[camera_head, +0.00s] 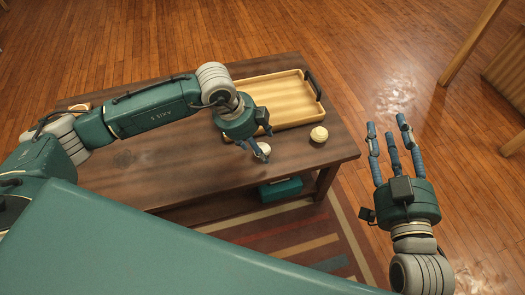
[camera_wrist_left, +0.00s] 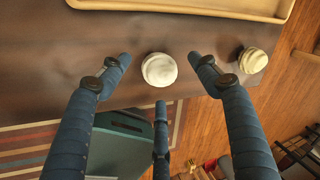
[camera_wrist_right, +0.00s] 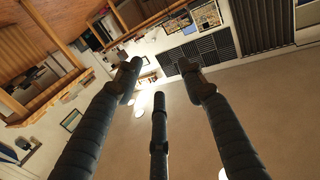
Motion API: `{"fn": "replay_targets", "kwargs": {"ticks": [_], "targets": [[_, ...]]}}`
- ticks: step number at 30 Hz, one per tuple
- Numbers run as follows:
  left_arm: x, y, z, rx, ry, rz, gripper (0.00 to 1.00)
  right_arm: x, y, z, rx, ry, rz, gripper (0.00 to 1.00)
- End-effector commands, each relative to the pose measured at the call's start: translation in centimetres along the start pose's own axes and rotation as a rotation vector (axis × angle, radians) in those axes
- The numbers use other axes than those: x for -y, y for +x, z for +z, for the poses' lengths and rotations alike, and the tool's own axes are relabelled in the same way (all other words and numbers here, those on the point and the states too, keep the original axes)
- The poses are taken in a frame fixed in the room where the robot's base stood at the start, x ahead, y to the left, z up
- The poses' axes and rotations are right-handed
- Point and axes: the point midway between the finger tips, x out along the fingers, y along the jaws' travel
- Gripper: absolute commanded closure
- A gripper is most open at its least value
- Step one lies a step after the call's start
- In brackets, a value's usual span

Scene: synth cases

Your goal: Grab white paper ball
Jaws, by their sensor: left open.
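A white paper ball (camera_head: 263,150) lies on the dark wooden table (camera_head: 190,180) near its front edge. In the left wrist view the ball (camera_wrist_left: 159,69) lies between the spread fingers of my left gripper (camera_wrist_left: 160,75). In the head view my left gripper (camera_head: 255,145) is just above and beside the ball, fingers pointing down and partly covering it. It is open and holds nothing; I cannot tell whether a finger touches the ball. My right gripper (camera_head: 390,135) is off the table's right side, fingers spread, open and empty. Its wrist view shows only the room.
A cream-yellow ball (camera_head: 319,134) lies to the right of the white one. A light wooden tray (camera_head: 285,121) with dark handles is behind them. A teal box (camera_head: 281,189) sits below the tabletop. A striped rug (camera_head: 290,235) lies in front.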

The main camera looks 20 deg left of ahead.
Motion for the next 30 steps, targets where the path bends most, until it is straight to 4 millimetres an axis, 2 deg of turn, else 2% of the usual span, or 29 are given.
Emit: {"fn": "replay_targets", "kwargs": {"ticks": [3,7,16,17,21,22,30], "targets": [[-0.1,1.4,-0.1,-0.001,0.0,0.001,0.38,0.3,0.1,-2.1,-0.099,0.002,-0.006,0.6],[0.0,2.1,-0.1,-0.002,0.0,0.0,0.38,0.5,0.0,-3.7,-0.168,0.004,-0.009,0.6],[0.0,2.3,-0.1,-0.001,0.0,0.0,0.38,0.5,-0.1,-4.4,-0.192,0.004,-0.01,0.6],[0.0,2.3,-0.1,-0.001,0.0,0.0,0.4,0.5,-0.1,-4.4,-0.192,0.004,-0.01,0.6],[0.0,2.3,-0.1,-0.001,0.0,0.0,0.66,0.5,-0.1,-4.3,-0.191,0.004,-0.01,0.6],[0.0,2.3,-0.1,-0.001,0.0,0.0,0.69,0.5,-0.1,-4.3,-0.191,0.004,-0.01,0.6],[0.0,2.3,-0.1,-0.001,0.0,0.0,0.69,0.5,-0.1,-4.3,-0.191,0.004,-0.01,0.6]]}}
